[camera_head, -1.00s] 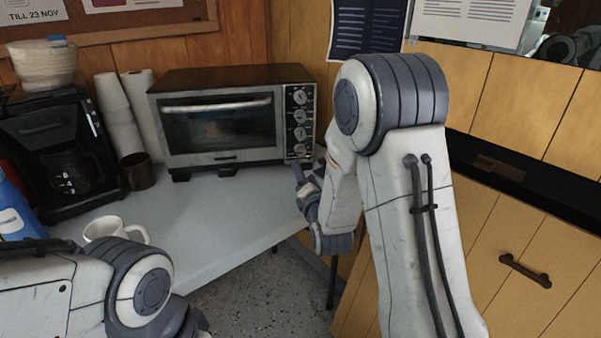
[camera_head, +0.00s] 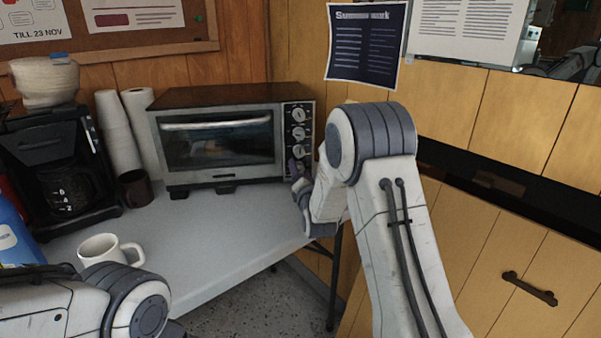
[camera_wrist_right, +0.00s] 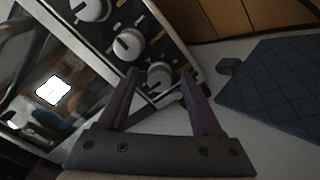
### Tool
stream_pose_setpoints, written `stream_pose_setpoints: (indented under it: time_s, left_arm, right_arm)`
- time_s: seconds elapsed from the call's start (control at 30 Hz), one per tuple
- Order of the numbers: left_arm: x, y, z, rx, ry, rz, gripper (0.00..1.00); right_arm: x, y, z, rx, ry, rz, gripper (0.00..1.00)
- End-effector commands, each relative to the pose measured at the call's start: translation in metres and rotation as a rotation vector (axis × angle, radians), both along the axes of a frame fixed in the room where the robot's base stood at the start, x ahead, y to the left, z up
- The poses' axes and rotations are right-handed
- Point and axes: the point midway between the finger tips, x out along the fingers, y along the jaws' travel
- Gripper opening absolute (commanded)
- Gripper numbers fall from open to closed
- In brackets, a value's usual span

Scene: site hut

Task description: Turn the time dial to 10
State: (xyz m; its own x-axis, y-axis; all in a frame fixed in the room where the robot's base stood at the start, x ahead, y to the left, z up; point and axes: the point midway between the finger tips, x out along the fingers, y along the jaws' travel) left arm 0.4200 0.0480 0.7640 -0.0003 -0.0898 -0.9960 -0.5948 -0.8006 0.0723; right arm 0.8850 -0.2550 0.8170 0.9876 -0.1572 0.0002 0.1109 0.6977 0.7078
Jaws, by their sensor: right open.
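The toaster oven (camera_head: 218,145) stands on the table with its door shut. Its control panel on the right carries a column of silver dials, such as the top dial (camera_head: 298,114) and one below it (camera_head: 299,133). My right gripper (camera_head: 296,172) is at the panel's lower end and hides the lowest dial there. In the right wrist view the open fingers (camera_wrist_right: 160,80) point at the lowest dial (camera_wrist_right: 160,74), one finger on each side; contact cannot be told. A higher dial (camera_wrist_right: 128,44) is clear. Dial labels are unreadable. My left gripper is out of view.
A white mug (camera_head: 105,248) is on the table near my left arm. A dark mug (camera_head: 135,188), paper rolls (camera_head: 120,135) and a coffee maker (camera_head: 55,165) stand left of the oven. Wooden cupboards (camera_head: 500,260) are close on the right.

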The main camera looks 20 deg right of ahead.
Motion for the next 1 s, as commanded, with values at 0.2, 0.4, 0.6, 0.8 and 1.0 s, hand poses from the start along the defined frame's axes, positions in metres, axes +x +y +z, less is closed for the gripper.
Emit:
stream_pose_setpoints:
  time_s: [0.2, 0.4, 0.6, 0.8, 1.0]
  left_arm:
    - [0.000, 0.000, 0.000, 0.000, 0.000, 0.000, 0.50]
    - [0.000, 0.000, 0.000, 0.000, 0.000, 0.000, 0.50]
    - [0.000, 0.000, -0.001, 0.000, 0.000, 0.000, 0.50]
    - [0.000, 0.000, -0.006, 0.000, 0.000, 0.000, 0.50]
    - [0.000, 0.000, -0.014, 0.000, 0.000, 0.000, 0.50]
  right_arm:
    - [0.000, 0.000, 0.000, 0.000, 0.000, 0.000, 0.43]
    - [0.000, 0.000, 0.000, 0.000, 0.000, 0.000, 0.00]
    - [-0.001, 0.000, -0.001, 0.017, -0.003, 0.000, 0.00]
    - [-0.001, 0.000, -0.002, 0.093, -0.015, 0.000, 0.00]
    - [-0.001, 0.000, -0.002, 0.241, -0.038, 0.000, 0.00]
